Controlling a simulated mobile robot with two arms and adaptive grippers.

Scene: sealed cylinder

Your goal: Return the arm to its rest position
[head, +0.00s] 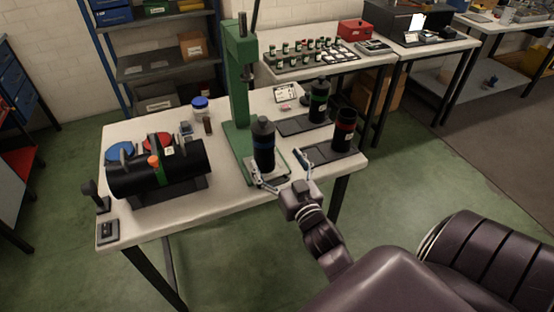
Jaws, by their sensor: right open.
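My right gripper (283,178) is open at the front edge of the white table. Its two fingers are spread wide, one near the base of the green press and the other near the dark mat at the right. I see nothing between the fingers. My left gripper is not in view.
A large black horizontal drum (185,172) sits at the left. Free floor (400,190) lies right of the table (196,220).

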